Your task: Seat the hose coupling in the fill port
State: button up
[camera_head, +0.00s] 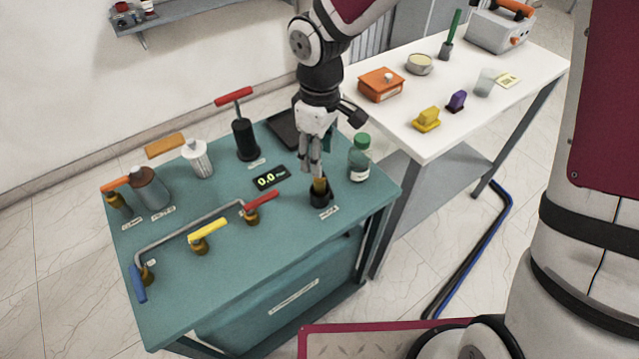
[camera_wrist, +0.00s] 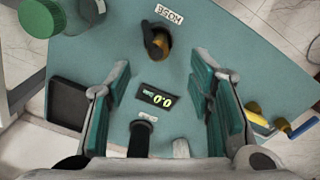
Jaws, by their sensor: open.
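The hose coupling (camera_head: 320,186), a brass cylinder, stands in a black holder (camera_head: 319,199) near the bench's right front edge. A tag reading HOSE lies beside it. In the wrist view the coupling (camera_wrist: 157,42) is at top centre, beyond the fingertips. My gripper (camera_head: 312,165) points down just above the coupling, open and empty; its two green-padded fingers (camera_wrist: 161,72) are spread apart in the wrist view. I cannot tell which fitting is the fill port. A brass fitting (camera_head: 118,201) with an orange handle stands at the bench's left end.
On the green bench (camera_head: 215,275) are a capped bottle (camera_head: 360,158) close right of my gripper, a display reading 0.0 (camera_head: 269,178), a black pump with red handle (camera_head: 243,138), and a bent pipe (camera_head: 190,225) with blue, yellow and red levers. A white table (camera_head: 455,135) stands right.

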aim_at(320, 183)
notch_tip(320, 183, down, 10)
jog(key=shift+w+p, duration=0.1)
jog(key=shift+p, duration=0.25)
grip_shut()
